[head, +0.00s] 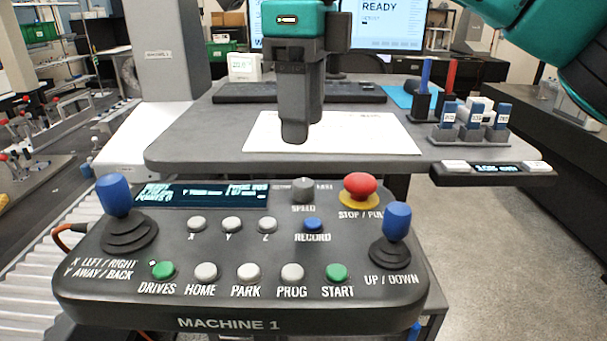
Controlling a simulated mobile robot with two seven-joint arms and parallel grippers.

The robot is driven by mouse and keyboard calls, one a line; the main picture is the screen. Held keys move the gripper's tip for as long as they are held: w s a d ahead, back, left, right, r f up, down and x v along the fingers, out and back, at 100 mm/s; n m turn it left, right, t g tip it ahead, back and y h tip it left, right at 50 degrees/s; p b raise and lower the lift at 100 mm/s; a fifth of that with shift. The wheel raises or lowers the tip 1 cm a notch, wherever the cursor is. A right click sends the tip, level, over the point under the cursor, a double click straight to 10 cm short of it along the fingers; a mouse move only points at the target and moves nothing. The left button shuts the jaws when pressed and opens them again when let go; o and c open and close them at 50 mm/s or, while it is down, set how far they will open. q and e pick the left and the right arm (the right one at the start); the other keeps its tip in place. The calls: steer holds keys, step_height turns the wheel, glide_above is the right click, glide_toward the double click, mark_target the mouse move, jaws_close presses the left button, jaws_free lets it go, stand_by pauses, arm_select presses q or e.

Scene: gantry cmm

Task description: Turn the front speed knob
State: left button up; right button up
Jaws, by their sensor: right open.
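The speed knob (303,189) is a small grey round knob marked SPEED on the upper part of the dark control panel (130,292) labelled MACHINE 1. It sits between the panel's display and the red stop button. My right gripper (302,128) points down above and beyond the knob, apart from it. It is open, with its dark fingers seen nearly one behind the other and nothing visible between them. My left gripper is not in view.
A red stop button (360,187) is close right of the knob. Blue-topped joysticks (114,195) (397,222) stand at both panel sides, with several push buttons between. Behind is a grey table (190,150) with white paper (385,140), a keyboard (350,92) and blue-and-white blocks (474,115).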

mark_target(304, 183)
step_height(304, 183, down, 8)
steer(key=shift+w+f+b, duration=0.1)
steer(key=shift+f+b, duration=0.05)
steer(key=shift+b, duration=0.3)
jaws_close()
stand_by(0.4)
